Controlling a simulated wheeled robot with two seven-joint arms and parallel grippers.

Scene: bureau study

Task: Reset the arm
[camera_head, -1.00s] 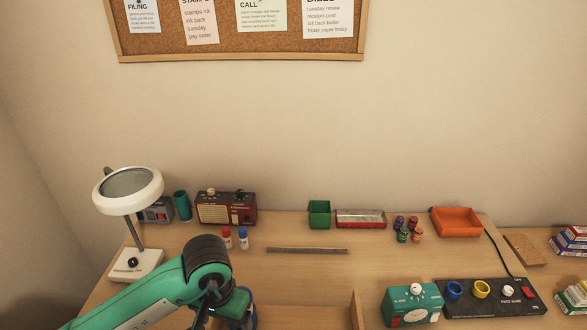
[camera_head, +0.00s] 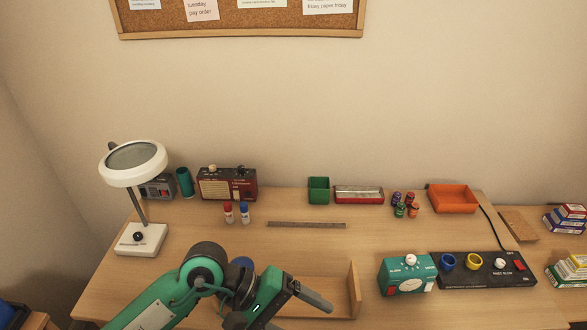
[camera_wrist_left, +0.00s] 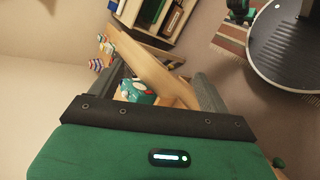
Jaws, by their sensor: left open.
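My left arm, green and black, comes in from the lower left in the head view. Its gripper (camera_head: 312,292) is over the front of the desk, near an upright wooden board, with its fingers pointing right. In the left wrist view the two dark fingers (camera_wrist_left: 160,92) stand wide apart with nothing held between them. Beyond them show the wooden board (camera_wrist_left: 150,65) and a teal box (camera_wrist_left: 137,92). My right gripper is in neither view.
The desk (camera_head: 310,245) has free room in its middle, around a flat strip (camera_head: 306,225). A magnifier lamp (camera_head: 140,238) stands at left. The teal box (camera_head: 406,274) and a black switch panel (camera_head: 482,270) sit at right. Trays and bottles line the back.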

